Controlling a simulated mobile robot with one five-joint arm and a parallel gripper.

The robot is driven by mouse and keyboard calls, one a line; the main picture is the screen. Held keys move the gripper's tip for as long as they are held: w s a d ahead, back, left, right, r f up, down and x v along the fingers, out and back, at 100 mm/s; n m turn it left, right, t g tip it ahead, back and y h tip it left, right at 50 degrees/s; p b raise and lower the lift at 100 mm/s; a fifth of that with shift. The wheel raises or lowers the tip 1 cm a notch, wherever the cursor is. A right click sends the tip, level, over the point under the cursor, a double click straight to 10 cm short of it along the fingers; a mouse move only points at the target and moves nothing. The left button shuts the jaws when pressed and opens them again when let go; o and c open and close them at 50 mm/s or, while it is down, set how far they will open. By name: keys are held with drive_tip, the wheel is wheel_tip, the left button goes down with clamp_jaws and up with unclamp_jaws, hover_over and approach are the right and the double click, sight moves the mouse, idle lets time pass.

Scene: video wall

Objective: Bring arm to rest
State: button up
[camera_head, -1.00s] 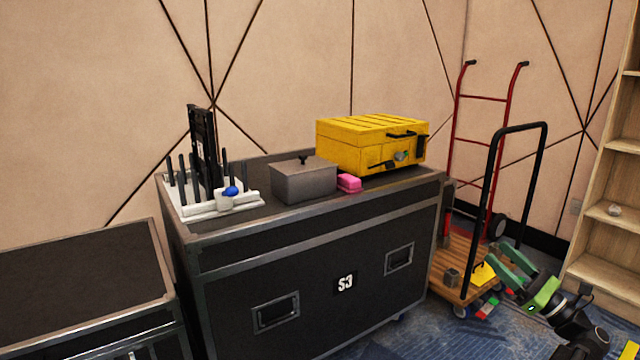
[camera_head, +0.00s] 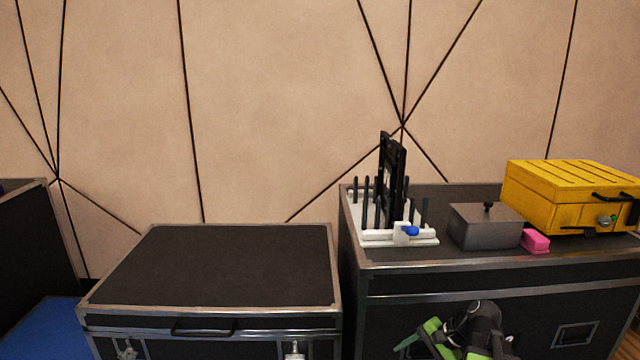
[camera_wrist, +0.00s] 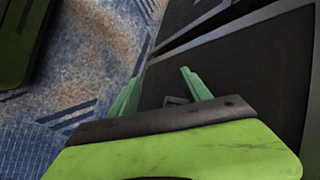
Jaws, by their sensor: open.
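My gripper (camera_head: 418,340) shows at the bottom of the head view, with my arm bent low in front of the tall black case (camera_head: 460,296). In the wrist view my gripper (camera_wrist: 160,82) has its two green fingers spread apart, with nothing between them. The dark side of a case (camera_wrist: 240,75) lies just beyond the fingers, and I cannot tell whether they touch it.
A lower black case (camera_head: 220,265) stands left of the tall one. The tall case bears a white rack (camera_head: 375,238), a grey lidded box (camera_head: 480,230), a pink block (camera_head: 536,241) and a yellow case (camera_head: 560,200). Blue patterned carpet (camera_wrist: 90,60) shows at left.

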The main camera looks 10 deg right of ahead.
drive_tip(key=s+a+r+n+g+h+p, duration=0.1)
drive_tip(key=a+n+g+h+p, duration=0.15)
drive_tip(key=a+n, duration=0.4)
drive_tip(key=s+a+r+n+g+h+p, duration=0.1)
drive_tip(key=a+n+h+p, duration=0.3)
drive_tip(key=a, duration=0.4)
wheel_tip(320, 180, up, 36)
drive_tip(key=p, duration=3.5)
drive_tip(key=shift+d+n, duration=0.25)
drive_tip(key=shift+n, duration=0.1)
